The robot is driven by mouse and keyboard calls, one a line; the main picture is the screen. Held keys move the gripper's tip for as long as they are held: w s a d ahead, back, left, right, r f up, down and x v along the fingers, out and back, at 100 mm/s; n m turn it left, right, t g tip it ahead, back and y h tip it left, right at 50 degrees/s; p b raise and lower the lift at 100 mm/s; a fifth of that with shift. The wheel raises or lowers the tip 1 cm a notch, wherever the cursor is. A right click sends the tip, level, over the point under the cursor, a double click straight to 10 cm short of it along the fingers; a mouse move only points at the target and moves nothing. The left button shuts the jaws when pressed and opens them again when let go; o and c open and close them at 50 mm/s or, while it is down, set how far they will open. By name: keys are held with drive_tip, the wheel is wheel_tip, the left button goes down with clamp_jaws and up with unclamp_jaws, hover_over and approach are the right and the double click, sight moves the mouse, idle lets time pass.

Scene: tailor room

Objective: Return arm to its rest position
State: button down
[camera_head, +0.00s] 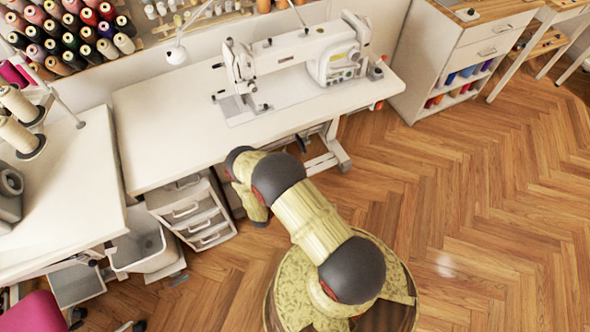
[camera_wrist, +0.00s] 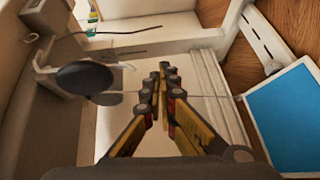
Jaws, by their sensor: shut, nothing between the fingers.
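My arm (camera_head: 308,222) rises from my base in the head view and reaches up and left toward the sewing table's front edge. My gripper (camera_wrist: 163,72) is in the middle of the wrist view, with its black and yellow fingers close together and nothing held between them. In the head view the gripper itself is hidden behind the arm's end. In the wrist view the fingers point toward a pale surface.
A white sewing table (camera_head: 160,130) carries a sewing machine (camera_head: 340,50). Drawers (camera_head: 195,212) and a white bin (camera_head: 140,245) stand below it. A second table (camera_head: 70,190) is at left. A blue panel (camera_wrist: 295,115) shows in the wrist view. Wooden floor (camera_head: 480,200) at right is clear.

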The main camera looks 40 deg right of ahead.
idle(0.4)
drive_tip(key=s+d+f+n+g, duration=0.15)
drive_tip(key=s+n+g, duration=0.3)
drive_tip(key=s, duration=0.65)
drive_tip(key=s+a+r+m+g+y, duration=0.1)
drive_tip(key=s+a+r+g, duration=0.1)
drive_tip(key=s+r+g, duration=0.25)
drive_tip(key=a+r+m+y+p, duration=0.15)
drive_tip(key=a+r+y, duration=0.35)
drive_tip(key=r, duration=0.8)
drive_tip(key=a+r+m+y, duration=0.25)
drive_tip(key=a+r, duration=0.45)
drive_tip(key=r, duration=0.6)
drive_tip(key=a+r+m+y, duration=0.1)
drive_tip(key=a+r+y, duration=0.5)
drive_tip(key=r, duration=0.7)
drive_tip(key=s+a+r+t, duration=0.2)
drive_tip(key=r+t, duration=0.1)
drive_tip(key=r, duration=0.5)
drive_tip(key=s+a+r+m+t+y+p, duration=0.1)
drive_tip(key=s+a+r+t, duration=0.1)
drive_tip(key=r, duration=0.7)
drive_tip(key=s+a+r+m+t+p, duration=0.1)
drive_tip(key=a+r+t, duration=0.2)
drive_tip(key=r, duration=0.5)
drive_tip(key=shift+s+r+t, duration=0.3)
drive_tip(key=shift+s+t, duration=0.1)
